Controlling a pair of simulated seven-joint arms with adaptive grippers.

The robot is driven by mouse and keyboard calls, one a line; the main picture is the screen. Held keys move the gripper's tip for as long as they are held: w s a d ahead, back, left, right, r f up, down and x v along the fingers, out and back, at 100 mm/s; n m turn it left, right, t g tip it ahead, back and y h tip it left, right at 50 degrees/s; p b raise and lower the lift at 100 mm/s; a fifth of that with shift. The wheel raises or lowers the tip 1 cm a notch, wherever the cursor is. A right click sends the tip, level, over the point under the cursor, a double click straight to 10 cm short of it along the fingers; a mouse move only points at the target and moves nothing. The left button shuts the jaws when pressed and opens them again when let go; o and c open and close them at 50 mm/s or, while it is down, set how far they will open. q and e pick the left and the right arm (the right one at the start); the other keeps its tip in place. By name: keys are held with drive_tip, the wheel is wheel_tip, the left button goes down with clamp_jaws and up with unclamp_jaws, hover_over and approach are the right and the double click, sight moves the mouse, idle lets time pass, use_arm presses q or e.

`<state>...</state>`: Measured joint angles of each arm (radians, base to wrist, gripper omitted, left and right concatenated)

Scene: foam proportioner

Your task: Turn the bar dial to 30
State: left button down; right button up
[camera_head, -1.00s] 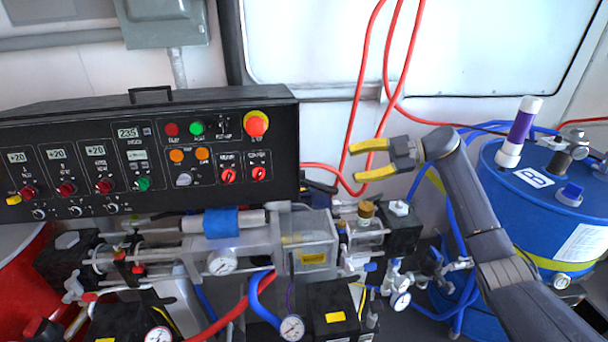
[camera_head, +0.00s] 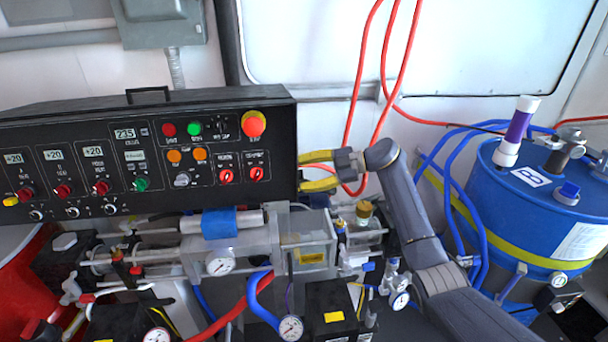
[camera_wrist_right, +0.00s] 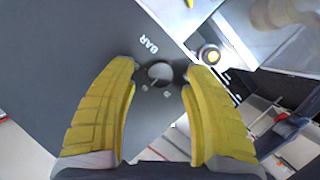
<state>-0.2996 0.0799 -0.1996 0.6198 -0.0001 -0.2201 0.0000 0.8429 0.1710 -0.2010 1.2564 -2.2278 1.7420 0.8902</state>
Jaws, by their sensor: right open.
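In the head view my right gripper (camera_head: 304,170) is at the right end of the black control box (camera_head: 70,128); the dial's face is hidden there. My left gripper is not in view.
Below the box lie clear pump housings, gauges (camera_head: 291,328) and hoses. A brass-capped fitting (camera_head: 364,209) stands just below my right gripper. A blue drum (camera_head: 545,205) stands at the right. Red hoses (camera_head: 358,80) hang behind the gripper.

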drive_tip(key=shift+a, duration=0.2)
clamp_jaws()
idle(0.4)
idle(0.3)
